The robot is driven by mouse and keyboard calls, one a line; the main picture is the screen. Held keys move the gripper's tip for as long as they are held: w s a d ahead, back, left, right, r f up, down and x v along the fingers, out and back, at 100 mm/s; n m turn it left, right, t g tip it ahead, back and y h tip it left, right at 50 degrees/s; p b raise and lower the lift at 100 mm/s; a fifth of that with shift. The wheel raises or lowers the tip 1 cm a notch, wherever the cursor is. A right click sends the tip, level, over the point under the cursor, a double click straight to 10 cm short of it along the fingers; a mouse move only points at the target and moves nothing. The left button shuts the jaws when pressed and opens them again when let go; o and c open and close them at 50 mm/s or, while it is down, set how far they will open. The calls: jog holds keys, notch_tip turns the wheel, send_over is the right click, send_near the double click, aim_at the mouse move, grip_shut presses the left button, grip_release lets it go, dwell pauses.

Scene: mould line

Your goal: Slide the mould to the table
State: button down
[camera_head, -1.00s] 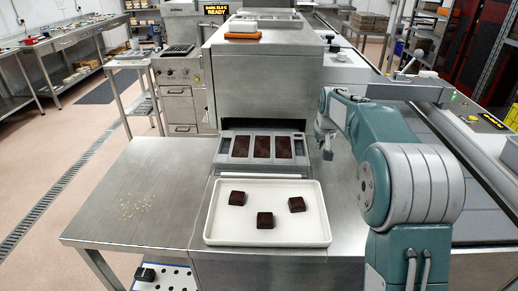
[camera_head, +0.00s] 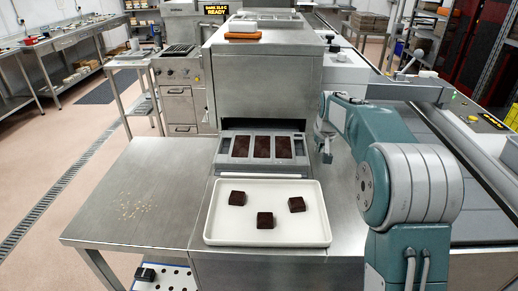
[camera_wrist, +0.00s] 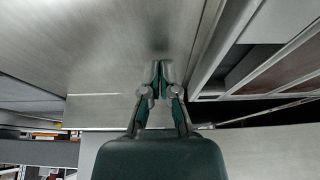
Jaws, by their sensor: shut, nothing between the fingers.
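The mould (camera_head: 240,147) is a grey tray with three dark brown filled cavities. It lies at the mouth of the steel machine, behind the white tray. The table (camera_head: 150,180) is a bare steel top at the left, with a few pale crumbs on it. My gripper (camera_head: 326,152) is at the right side of the mould, beside its right edge; I cannot tell whether it touches. In the wrist view my gripper (camera_wrist: 160,75) has its fingertips together, with nothing between them, in front of a steel surface. The mould's far end may be hidden inside the machine.
A white tray (camera_head: 222,242) with three dark chocolate pieces stands in front of the mould. The steel machine (camera_head: 262,75) rises behind the mould. A conveyor (camera_head: 440,165) runs along the right. The table at the left has free room.

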aim_at(241, 146)
jog(key=shift+r, duration=0.2)
jog(key=shift+a, duration=12.05)
jog(key=shift+d+r, duration=0.5)
jog(key=shift+r, duration=0.65)
jog(key=shift+d+r, duration=0.55)
jog(key=shift+r, duration=0.65)
jog(key=shift+d+r, duration=0.5)
jog(key=shift+r, duration=0.65)
